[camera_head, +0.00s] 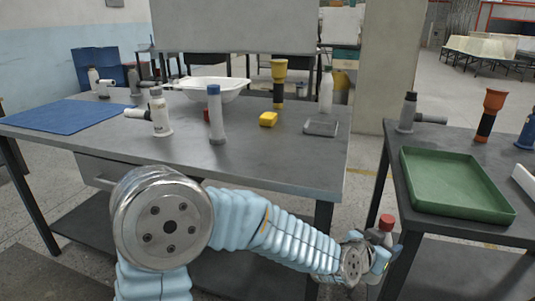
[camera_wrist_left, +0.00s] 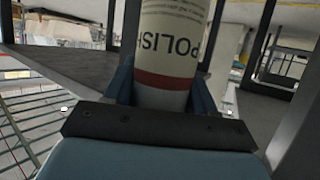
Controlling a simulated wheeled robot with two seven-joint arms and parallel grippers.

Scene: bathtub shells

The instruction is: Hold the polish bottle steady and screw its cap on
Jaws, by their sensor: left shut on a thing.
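The polish bottle (camera_wrist_left: 170,45) is off-white with a dark red band and the letters "POLIS" showing in the left wrist view. In the head view, the bottle (camera_head: 385,238) is small, with a red cap (camera_head: 387,222) at its top; whether the cap is screwed tight I cannot tell. My left gripper (camera_head: 376,254) is shut on the bottle, low in the gap between the two tables. In the left wrist view, the blue fingers of my left gripper (camera_wrist_left: 163,92) stand on both sides of the bottle. My right gripper is not in view.
The left table's front middle is clear.

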